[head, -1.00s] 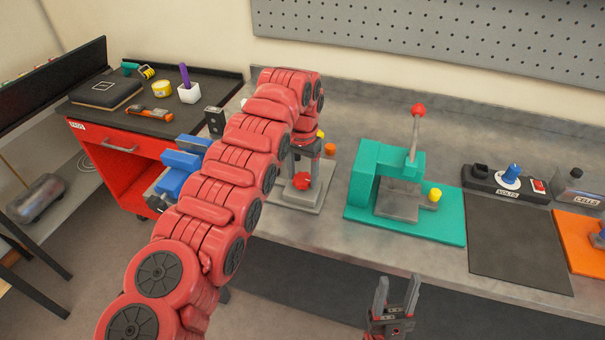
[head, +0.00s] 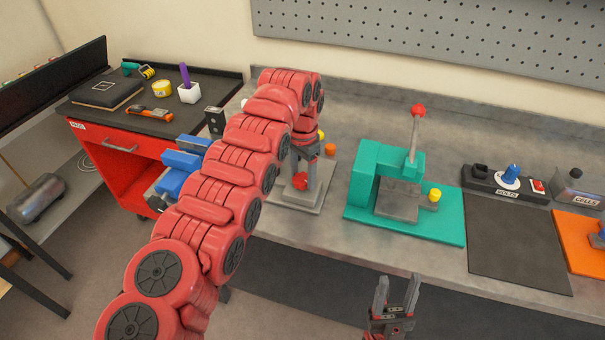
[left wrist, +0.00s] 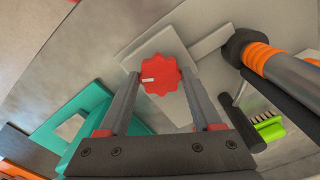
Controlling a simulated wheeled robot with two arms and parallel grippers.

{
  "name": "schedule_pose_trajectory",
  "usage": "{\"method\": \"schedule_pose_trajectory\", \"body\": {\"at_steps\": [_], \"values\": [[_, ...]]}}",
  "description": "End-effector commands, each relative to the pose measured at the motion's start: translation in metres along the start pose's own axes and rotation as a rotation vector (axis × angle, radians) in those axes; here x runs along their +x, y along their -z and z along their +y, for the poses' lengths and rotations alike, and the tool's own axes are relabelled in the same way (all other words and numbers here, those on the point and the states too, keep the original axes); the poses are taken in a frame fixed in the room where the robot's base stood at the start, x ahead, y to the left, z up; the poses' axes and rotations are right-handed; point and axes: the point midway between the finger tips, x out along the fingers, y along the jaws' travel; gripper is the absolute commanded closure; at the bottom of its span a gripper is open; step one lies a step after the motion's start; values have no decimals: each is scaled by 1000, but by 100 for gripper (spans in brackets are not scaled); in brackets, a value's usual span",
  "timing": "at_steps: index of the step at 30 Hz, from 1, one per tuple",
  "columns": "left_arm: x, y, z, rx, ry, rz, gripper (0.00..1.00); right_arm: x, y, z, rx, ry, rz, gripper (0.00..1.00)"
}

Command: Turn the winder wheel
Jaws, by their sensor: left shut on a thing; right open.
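The winder wheel is a red, lobed knob (head: 300,181) with a pale mark on its face, low on the winder's grey base plate (head: 290,200). In the left wrist view the wheel (left wrist: 160,77) lies between the fingertips of my left gripper (left wrist: 163,74), which is shut on it. In the head view my left gripper (head: 304,166) comes down onto the wheel, and my red arm hides much of the winder. My right gripper (head: 398,281) is open and empty in front of the bench's front edge.
A teal press (head: 366,175) with a red-tipped lever stands right of the winder. Further right are a volts panel (head: 490,184) and a dark mat (head: 515,240). A blue vise (head: 178,175) and red tool cart (head: 115,170) are at left.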

Motion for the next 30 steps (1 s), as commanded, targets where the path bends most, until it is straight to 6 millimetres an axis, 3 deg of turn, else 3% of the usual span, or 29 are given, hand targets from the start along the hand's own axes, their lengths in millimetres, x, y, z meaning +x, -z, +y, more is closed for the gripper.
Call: {"method": "schedule_pose_trajectory", "body": {"at_steps": [4,5,9,20,25,30], "values": [[-1,0,0,0,1,2,90,0,0,0,0,0,0,50],[-1,0,0,-1,1,2,29,0,0,0,0,0,0,50],[0,0,0,-1,1,1,4,0,0,0,0,0,0,50],[-4,0,0,-2,1,1,4,0,0,0,0,0,0,50],[-31,2,1,0,3,5,4,-2,0,0,0,0,0,50],[-70,1,2,1,-1,0,4,23,4,1,0,0,0,50]]}}
